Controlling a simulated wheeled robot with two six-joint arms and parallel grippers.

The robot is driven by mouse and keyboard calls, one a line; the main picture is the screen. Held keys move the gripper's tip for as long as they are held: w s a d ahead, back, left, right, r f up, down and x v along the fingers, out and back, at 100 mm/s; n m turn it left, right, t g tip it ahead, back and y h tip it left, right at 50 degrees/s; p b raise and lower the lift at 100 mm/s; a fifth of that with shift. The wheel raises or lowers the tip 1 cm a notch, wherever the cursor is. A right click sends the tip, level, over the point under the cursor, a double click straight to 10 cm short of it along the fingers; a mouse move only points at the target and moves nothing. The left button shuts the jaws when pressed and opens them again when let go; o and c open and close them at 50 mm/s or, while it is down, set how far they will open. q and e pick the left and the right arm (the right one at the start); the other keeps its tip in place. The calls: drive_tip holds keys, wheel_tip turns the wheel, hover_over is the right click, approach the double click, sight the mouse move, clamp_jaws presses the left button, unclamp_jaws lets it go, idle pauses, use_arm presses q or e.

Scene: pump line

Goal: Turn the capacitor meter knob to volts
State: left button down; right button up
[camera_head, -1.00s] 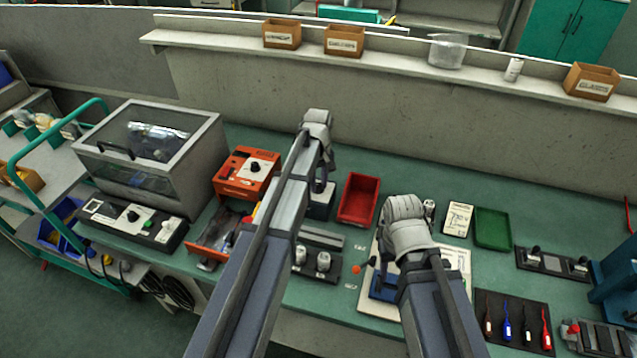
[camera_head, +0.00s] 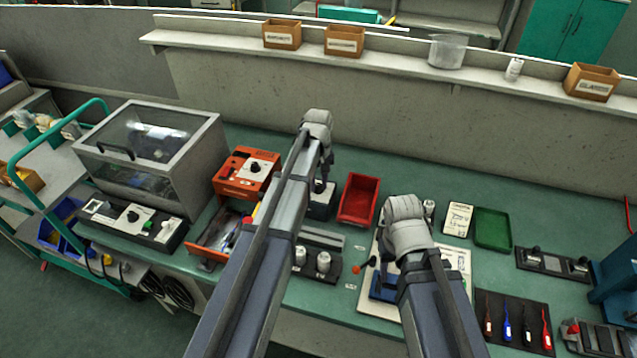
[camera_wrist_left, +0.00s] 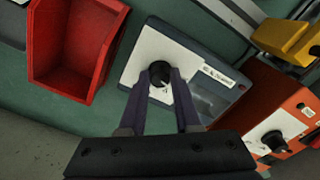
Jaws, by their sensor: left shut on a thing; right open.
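The capacitor meter (camera_wrist_left: 185,75) is a dark-edged box with a white face, a black knob (camera_wrist_left: 160,75) and a printed label; it lies on the green bench. My left gripper (camera_wrist_left: 160,80) is shut on the knob, one finger on each side. In the head view the meter (camera_head: 321,207) shows below my left gripper (camera_head: 324,176), partly hidden by the arm. The knob's pointer and the scale marks are too small to read. My right gripper (camera_head: 404,252) is open over the white board, its fingers mostly hidden by its own wrist.
A red tray (camera_head: 358,199) stands right of the meter. An orange box with a knob (camera_head: 246,173) stands to the left. A black block with two pale cylinders (camera_head: 318,266) is in front. A green tray (camera_head: 492,229) lies further right.

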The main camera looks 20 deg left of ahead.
sight(318, 185)
use_arm(q)
drive_tip(key=m, duration=0.6)
drive_tip(key=shift+m, duration=0.3)
idle(0.4)
drive_tip(key=c, duration=0.6)
unclamp_jaws()
drive_tip(key=shift+r, duration=0.15)
use_arm(e)
drive_tip(key=shift+r, duration=0.15)
use_arm(q)
wheel_tip(318, 185, up, 8)
drive_tip(key=p, duration=0.8)
drive_tip(key=shift+f, duration=0.2)
use_arm(e)
wheel_tip(318, 185, up, 8)
drive_tip(key=shift+f, duration=0.25)
